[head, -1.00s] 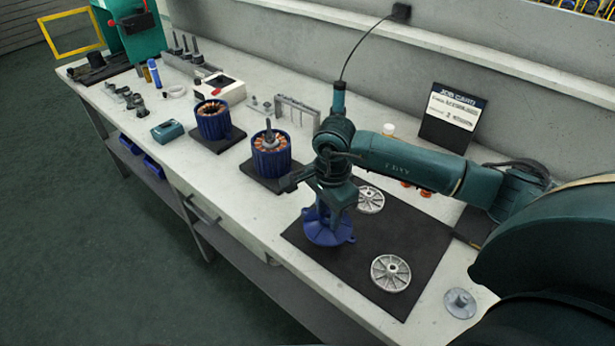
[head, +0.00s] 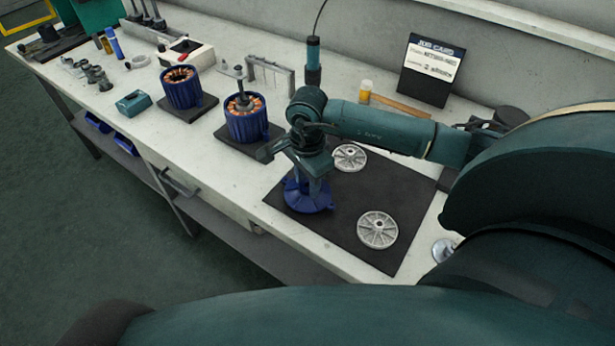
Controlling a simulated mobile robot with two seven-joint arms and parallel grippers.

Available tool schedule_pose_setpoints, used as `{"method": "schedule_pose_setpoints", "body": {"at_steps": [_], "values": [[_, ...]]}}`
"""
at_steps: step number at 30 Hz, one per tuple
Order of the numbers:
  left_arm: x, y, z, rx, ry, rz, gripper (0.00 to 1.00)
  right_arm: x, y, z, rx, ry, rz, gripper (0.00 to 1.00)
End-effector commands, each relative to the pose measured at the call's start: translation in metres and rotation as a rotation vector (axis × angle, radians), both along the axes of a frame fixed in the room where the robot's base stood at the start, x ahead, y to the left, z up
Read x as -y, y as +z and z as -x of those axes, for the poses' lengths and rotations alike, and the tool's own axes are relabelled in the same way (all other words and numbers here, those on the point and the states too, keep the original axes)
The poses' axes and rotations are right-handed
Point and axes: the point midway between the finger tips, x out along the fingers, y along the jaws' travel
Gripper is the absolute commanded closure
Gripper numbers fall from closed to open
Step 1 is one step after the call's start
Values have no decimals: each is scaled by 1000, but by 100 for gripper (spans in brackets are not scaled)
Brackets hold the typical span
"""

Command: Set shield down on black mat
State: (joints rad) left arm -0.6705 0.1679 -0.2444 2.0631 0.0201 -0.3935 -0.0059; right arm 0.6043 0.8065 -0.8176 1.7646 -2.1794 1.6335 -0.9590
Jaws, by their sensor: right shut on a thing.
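The shield (head: 306,198) is a blue, flared round part at the left side of the black mat (head: 352,222). My right gripper (head: 305,181) points down from above and is shut on the shield's upper part. The shield's rim looks low over the mat or touching it; I cannot tell which. The gripper and wrist hide part of the shield's top. My left gripper is not in view.
Two silver spoked discs (head: 377,229) (head: 349,157) lie on the mat, right of the shield. A blue stator with a shaft (head: 247,120) stands close behind on a dark pad. A job card (head: 431,70) stands at the back.

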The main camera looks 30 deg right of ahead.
Motion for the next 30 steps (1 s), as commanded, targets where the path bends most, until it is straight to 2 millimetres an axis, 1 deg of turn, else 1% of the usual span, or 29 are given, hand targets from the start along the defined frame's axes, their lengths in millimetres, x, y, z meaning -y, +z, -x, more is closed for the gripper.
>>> {"method": "schedule_pose_setpoints", "body": {"at_steps": [8,20,30], "values": [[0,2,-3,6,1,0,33,0,1,0,1,0,0,100],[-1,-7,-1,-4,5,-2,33,-1,1,0,1,0,1,100],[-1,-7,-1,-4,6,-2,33,-1,1,0,1,0,0,100]]}}
